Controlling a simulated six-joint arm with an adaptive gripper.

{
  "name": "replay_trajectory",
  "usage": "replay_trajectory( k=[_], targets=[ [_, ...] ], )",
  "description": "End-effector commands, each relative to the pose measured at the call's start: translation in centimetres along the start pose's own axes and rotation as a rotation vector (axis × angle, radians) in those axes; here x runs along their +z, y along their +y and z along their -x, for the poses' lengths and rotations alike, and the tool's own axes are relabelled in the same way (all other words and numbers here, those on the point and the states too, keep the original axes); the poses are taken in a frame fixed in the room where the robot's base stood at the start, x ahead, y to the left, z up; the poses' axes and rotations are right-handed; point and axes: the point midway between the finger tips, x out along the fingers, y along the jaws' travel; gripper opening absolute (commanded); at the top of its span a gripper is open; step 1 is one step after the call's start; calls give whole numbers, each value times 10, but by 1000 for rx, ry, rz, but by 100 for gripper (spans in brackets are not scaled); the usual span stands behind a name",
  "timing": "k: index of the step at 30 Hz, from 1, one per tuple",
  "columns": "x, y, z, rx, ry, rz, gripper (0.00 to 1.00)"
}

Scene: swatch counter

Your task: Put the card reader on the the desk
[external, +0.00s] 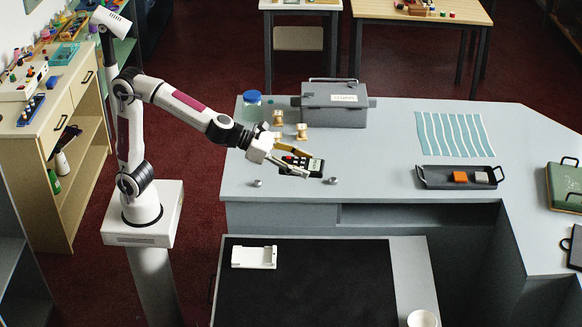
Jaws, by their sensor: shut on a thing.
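The card reader (314,166) is a small dark device with a light display and keys. It is at my gripper's fingertips, over the left part of the grey counter (375,155). My gripper (305,162) is shut on the card reader, with one yellow finger behind it and a pale finger in front. I cannot tell whether the card reader touches the counter top or hangs just above it. A lower desk with a black top (320,290) stands in front of the counter, with a white cradle-like holder (254,257) on it.
A grey case (334,104), a blue-lidded jar (252,107) and small brass-coloured pieces (302,132) stand behind my gripper. Two small metal knobs (332,181) lie close in front. A dark tray (440,183) and striped cloth (455,134) are right. A white cup (422,319) stands front right.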

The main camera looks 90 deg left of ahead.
Motion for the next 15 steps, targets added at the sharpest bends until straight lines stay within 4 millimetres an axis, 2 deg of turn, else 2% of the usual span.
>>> replay_trajectory(
  k=[1,6,15],
  targets=[
    [0,16,-12,33,1,12,17],
    [-3,66,-43,130,1,51,17],
    [-14,157,-89,291,1,119,17]
  ],
)
